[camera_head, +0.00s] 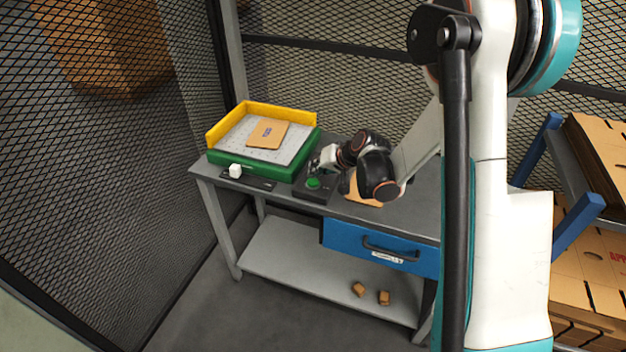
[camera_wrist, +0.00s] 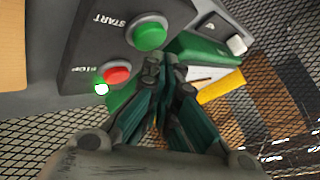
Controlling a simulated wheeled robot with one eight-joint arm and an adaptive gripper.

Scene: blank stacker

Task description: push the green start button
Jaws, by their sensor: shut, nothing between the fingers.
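The green start button (camera_head: 313,183) sits on a dark control box (camera_head: 322,194) on the grey table. My gripper (camera_wrist: 160,62) is shut and empty. Its tips appear just below the green button in the wrist view; I cannot tell whether they touch the box. In the head view my gripper (camera_head: 314,164) is just above the box, behind the green button.
A green and yellow tray (camera_head: 252,169) with a cardboard blank (camera_head: 267,133) stands left of the box. A small white knob (camera_head: 235,170) is at its front. More cardboard (camera_head: 361,190) lies right of the box, partly behind my arm. Mesh fencing (camera_head: 110,190) encloses the left.

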